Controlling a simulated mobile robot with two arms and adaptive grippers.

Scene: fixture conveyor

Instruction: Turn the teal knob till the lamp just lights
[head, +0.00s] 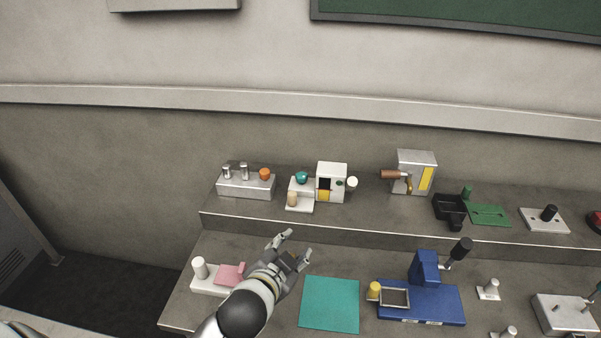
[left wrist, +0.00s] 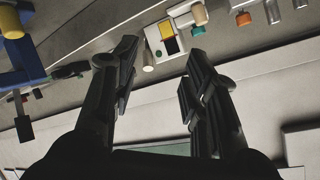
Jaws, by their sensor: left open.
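The teal knob (head: 301,177) sits on top of a small white fixture on the raised back shelf, left of a white box (head: 332,171) with a dark window and a yellow panel. The knob also shows in the left wrist view (left wrist: 198,57), beside the right finger's tip. A small dark green spot (head: 339,183) is on the box front; I cannot tell whether it is the lamp or whether it is lit. My left gripper (head: 295,245) is open and empty, in front of and below the knob, apart from it. My right gripper is not in view.
A grey block with an orange knob (head: 264,173) stands left of the teal knob. A tan cylinder (head: 292,199) is just in front of it, and a white knob (head: 351,183) is right of the box. A teal mat (head: 330,304) and blue fixture (head: 432,304) lie on the lower shelf.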

